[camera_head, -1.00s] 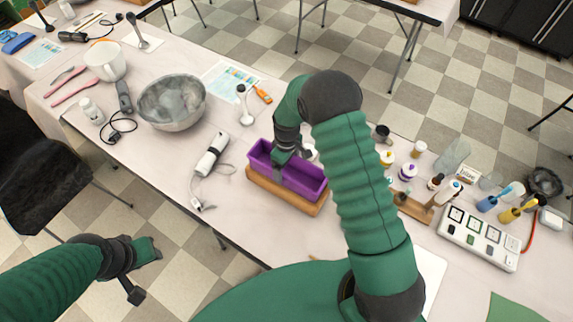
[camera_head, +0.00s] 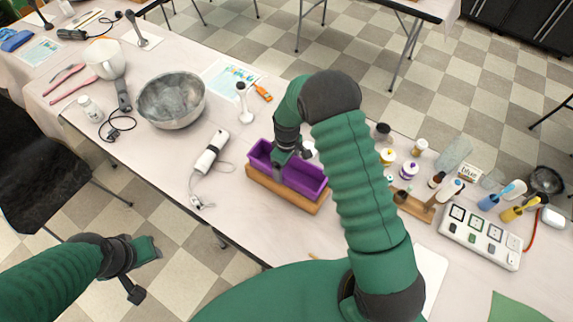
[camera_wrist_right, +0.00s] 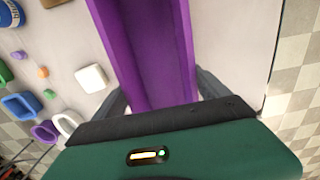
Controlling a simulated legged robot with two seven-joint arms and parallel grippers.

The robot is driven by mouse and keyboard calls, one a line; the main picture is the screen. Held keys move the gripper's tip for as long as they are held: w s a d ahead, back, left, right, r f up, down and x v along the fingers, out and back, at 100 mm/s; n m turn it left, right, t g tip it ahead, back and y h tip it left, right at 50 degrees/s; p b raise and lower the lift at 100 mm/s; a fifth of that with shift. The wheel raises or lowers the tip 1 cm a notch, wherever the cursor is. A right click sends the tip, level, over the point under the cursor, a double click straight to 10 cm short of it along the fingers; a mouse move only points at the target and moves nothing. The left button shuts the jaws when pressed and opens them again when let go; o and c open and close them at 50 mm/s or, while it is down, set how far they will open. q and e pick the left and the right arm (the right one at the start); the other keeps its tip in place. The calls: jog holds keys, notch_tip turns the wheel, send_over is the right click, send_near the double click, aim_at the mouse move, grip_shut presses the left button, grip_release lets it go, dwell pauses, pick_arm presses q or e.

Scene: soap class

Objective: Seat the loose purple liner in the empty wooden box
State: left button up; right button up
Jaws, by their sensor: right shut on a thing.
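The purple liner (camera_head: 309,184) is a long open trough, at the middle of the table in the head view. The wooden box (camera_head: 285,190) shows as a light brown band below the liner's near side. Much of the liner's near wall stands above the wood, and how deep it sits is hidden. My left gripper (camera_head: 147,271) is open and empty, low at the left, off the table.
A grey bowl (camera_head: 171,101) and a white corded device (camera_head: 211,152) are left of the box. Several bottles and jars (camera_head: 410,170) and a white tray with square wells (camera_head: 480,236) stand to the right. The table's near edge runs just in front of the box.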

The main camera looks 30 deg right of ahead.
jog(key=shift+f+b, duration=0.75)
jog(key=shift+f, duration=0.4)
dwell(0.4)
jog(key=o, duration=1.4)
jog(key=shift+c, duration=0.2)
notch_tip(320, 180, up, 9)
jog(key=p, duration=0.6)
jog(key=shift+p, duration=0.4)
